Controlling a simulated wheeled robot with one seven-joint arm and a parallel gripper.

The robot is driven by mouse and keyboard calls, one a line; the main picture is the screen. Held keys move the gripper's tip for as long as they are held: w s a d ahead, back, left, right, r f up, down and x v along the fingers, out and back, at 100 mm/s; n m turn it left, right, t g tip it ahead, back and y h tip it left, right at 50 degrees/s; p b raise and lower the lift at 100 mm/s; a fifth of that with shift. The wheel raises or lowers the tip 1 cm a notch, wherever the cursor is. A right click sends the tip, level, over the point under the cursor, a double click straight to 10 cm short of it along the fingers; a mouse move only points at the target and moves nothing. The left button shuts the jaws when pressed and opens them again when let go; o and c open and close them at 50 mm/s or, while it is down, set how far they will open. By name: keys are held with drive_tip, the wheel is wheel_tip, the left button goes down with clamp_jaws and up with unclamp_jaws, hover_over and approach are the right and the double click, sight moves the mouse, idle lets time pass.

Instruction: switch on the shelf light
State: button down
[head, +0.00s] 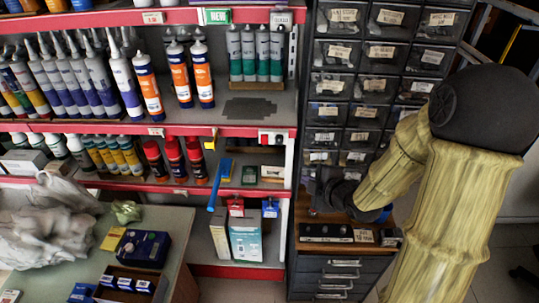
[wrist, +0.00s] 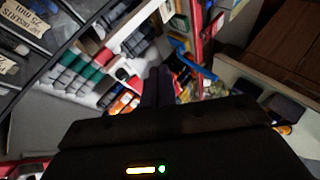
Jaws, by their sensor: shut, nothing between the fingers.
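A small white switch box with a red part and a dark part (head: 271,137) sits on the red front edge of the middle shelf, near its right end. It seems to show in the wrist view as a small white, red and dark shape (wrist: 126,76), just left of my fingers. My gripper (wrist: 158,74) is shut and empty, its dark fingers pointing toward the shelves. In the head view my arm reaches down in front of the drawer cabinet, and the gripper is dark and hard to make out, right of and below the switch box. I cannot tell whether the shelf light is lit.
A blue bar (head: 219,185) sticks out from the shelf front, left of and below the switch box. Tubes (head: 202,73) and cans (head: 172,158) fill the shelves. The drawer cabinet (head: 352,97) stands right of the shelves. A counter (head: 180,222) is at the lower left.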

drive_tip(key=shift+a+r+n+t+y+b, duration=0.35)
drive_tip(key=shift+a+n+y, duration=0.3)
drive_tip(key=shift+n+y, duration=0.4)
drive_tip(key=shift+a+r+n+t+y+b, duration=0.1)
drive_tip(key=shift+a+r+n+t+y, duration=0.2)
drive_tip(key=shift+a+r+n+y, duration=0.55)
drive_tip(key=shift+a+r+n+t+y+b, duration=0.15)
drive_tip(key=shift+a+n+t+y+b, duration=0.2)
drive_tip(key=shift+n+y, duration=0.95)
drive_tip(key=shift+w+a+n+h, duration=0.1)
drive_tip(key=shift+n+h, duration=0.2)
drive_tip(key=p, duration=0.5)
approach(265, 140)
drive_tip(key=shift+w+a+f, duration=0.95)
drive_tip(key=shift+w+a, duration=1.1)
drive_tip(key=shift+a, duration=0.6)
